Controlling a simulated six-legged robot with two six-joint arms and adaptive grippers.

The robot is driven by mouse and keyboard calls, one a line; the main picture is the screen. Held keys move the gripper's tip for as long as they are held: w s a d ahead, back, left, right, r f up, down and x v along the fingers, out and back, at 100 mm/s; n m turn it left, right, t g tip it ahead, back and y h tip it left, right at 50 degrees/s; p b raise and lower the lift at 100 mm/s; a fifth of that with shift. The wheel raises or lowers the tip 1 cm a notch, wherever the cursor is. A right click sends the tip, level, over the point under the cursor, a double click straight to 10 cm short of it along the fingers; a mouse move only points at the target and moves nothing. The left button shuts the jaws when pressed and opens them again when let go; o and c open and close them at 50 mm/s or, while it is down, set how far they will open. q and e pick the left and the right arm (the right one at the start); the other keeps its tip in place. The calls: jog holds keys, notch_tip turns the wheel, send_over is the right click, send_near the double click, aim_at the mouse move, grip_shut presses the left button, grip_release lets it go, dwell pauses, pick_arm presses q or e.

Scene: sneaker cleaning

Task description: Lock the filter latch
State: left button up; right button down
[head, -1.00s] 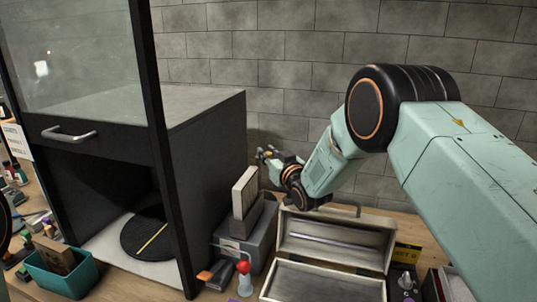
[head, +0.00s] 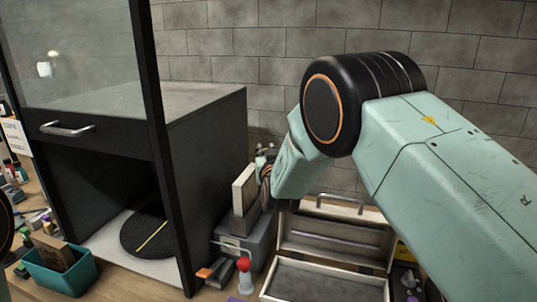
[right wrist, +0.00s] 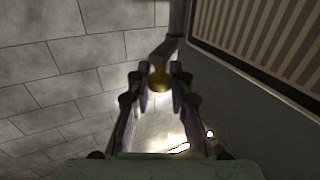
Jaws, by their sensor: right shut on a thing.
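The filter (head: 243,189) is a pale framed panel standing upright in a grey box (head: 236,245) beside the black cabinet. In the right wrist view its striped, pleated face (right wrist: 262,35) fills the upper right. The latch shows there as a grey lever ending in a brass knob (right wrist: 159,79). My right gripper (right wrist: 158,92) is shut on the knob, one finger on each side. In the head view my right gripper (head: 263,160) is at the filter's upper right edge, partly hidden by my arm. The latch cannot be made out in that view. My left gripper is not in view.
The black cabinet (head: 210,135) stands to the left, with a round turntable (head: 146,236) inside. An open toolbox (head: 325,285) stands to the right of the filter box. A red-topped joystick-like item (head: 244,266) is in front. A teal bin (head: 62,275) is at lower left.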

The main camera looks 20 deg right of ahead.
jog(key=shift+s+a+f+m+g+h+b, duration=0.1)
jog(key=shift+a+m+g+h, duration=0.2)
jog(key=shift+m+h, duration=0.5)
jog(key=shift+w+a+f+m+g+h+b, duration=0.15)
jog(key=shift+m+g+h, duration=0.25)
jog(key=shift+h, duration=0.65)
jog(key=shift+s+a+r+m+g+h+b, duration=0.15)
jog(key=shift+a+m+g+h, duration=0.1)
jog(key=shift+m+h, duration=0.6)
jog(key=shift+f, duration=0.1)
jog(key=c, duration=1.2)
grip_release()
jog(key=shift+r, duration=0.25)
jog(key=shift+r, duration=4.9)
